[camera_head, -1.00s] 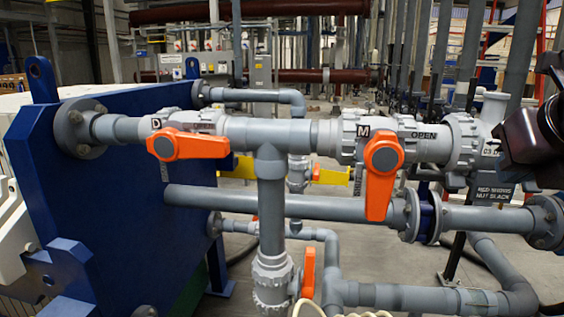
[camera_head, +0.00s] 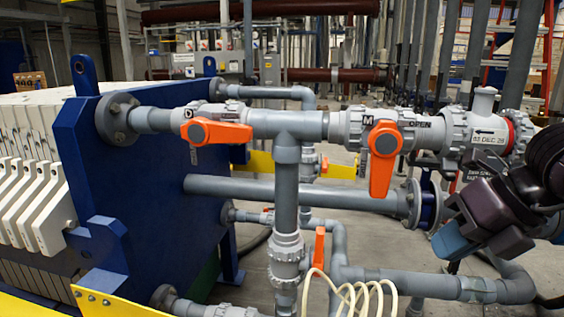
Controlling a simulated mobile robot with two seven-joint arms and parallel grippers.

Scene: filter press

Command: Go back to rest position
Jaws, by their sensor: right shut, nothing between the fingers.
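My right gripper (camera_head: 468,240) is at the right side of the view, dark purple with a blue-grey finger part, pointing down and left. It is shut and empty, and no contact with the pipes shows. It appears in front of the lower right pipes and hides part of them. Part of my right arm shows at the right edge. My left gripper is not in view.
Grey pipework stands ahead. An orange valve handle marked D (camera_head: 215,133) lies roughly horizontal; the one marked M (camera_head: 384,165) hangs down. A blue press plate (camera_head: 150,190) and white filter plates (camera_head: 35,215) stand left. Coiled cream hose (camera_head: 350,298) is at the bottom.

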